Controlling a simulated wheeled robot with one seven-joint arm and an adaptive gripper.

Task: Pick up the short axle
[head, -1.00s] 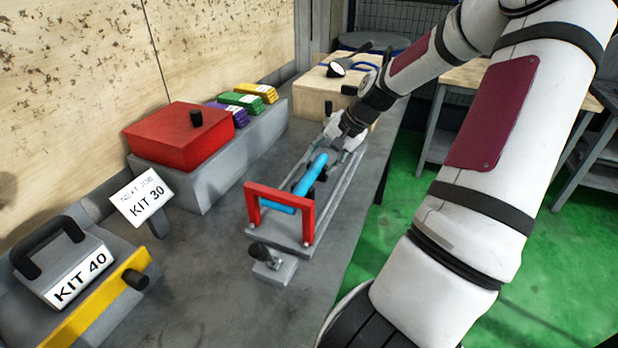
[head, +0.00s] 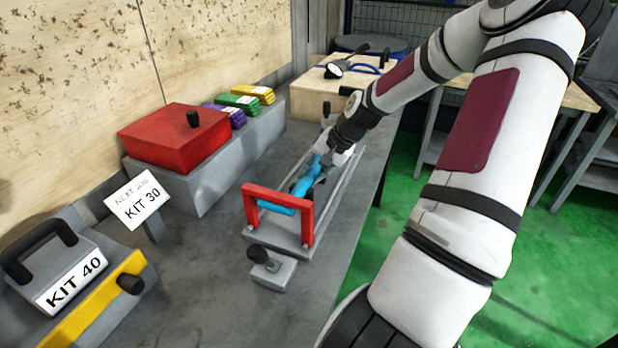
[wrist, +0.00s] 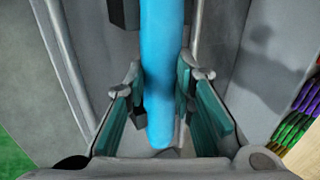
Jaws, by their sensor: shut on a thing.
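A bright blue axle (head: 303,187) lies lengthwise in the grey fixture, its far end between my fingers. My gripper (head: 320,168) is low over the fixture and shut on this axle. In the wrist view the axle (wrist: 160,70) runs from the top edge down between the teal pads of my gripper (wrist: 161,88), one pad on each side. A second blue piece (head: 275,207) lies crosswise by the red frame, partly hidden. I cannot tell from these views which blue piece is shorter.
A red frame (head: 247,208) stands over the fixture's near end, with a black-knobbed block (head: 270,270) in front. Left are a red box (head: 165,140) and a KIT 30 sign (head: 138,199). A wooden box (head: 318,98) stands behind.

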